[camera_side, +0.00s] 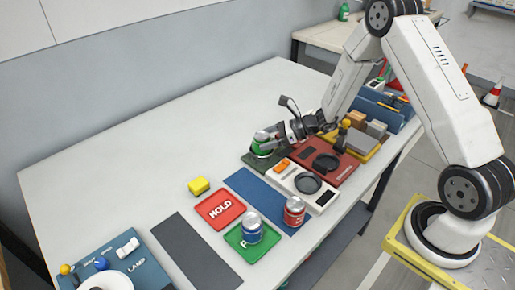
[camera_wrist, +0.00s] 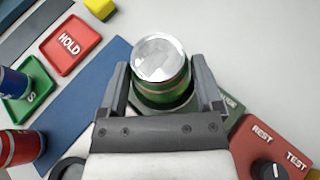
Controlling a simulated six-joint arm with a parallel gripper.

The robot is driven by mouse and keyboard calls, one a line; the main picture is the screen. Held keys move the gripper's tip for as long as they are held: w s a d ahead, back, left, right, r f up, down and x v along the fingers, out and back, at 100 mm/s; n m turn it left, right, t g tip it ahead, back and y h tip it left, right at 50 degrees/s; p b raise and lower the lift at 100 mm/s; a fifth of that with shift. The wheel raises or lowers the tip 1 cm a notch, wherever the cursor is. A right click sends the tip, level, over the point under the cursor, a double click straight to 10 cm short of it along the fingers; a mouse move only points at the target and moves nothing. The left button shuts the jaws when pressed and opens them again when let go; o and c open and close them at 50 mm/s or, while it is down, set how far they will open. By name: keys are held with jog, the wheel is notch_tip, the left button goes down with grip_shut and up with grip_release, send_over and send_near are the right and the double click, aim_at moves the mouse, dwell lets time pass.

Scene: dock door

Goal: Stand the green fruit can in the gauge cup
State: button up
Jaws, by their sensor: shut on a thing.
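The green fruit can (camera_side: 261,143) with a silver lid is upright between the fingers of my gripper (camera_side: 270,139). In the wrist view the can (camera_wrist: 160,85) sits between the two jaws (camera_wrist: 162,92), which are shut on it. A dark green plate (camera_side: 262,162) lies under the can; its lettered edge also shows in the wrist view (camera_wrist: 233,106). A rounded green rim, apparently the gauge cup (camera_wrist: 176,113), shows around the lower part of the can. The can hides most of the cup, and I cannot tell whether its base rests on the cup's floor.
A red REST/TEST box (camera_side: 328,160) and a white device with a black round plate (camera_side: 305,184) stand close by. A red HOLD tray (camera_side: 220,208), a yellow block (camera_side: 199,186), a blue can (camera_side: 251,229) and a red can (camera_side: 294,212) are nearer. The table's back left is clear.

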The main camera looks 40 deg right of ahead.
jog(key=shift+f, duration=0.15)
jog(key=o, duration=1.2)
jog(key=shift+f, duration=0.1)
jog(key=shift+c, duration=0.2)
jog(key=shift+s+d+r, duration=0.35)
jog(key=shift+d, duration=0.1)
jog(key=shift+v, duration=1.1)
notch_tip(320, 180, up, 7)
jog(key=shift+a, duration=0.15)
jog(key=shift+a, duration=0.1)
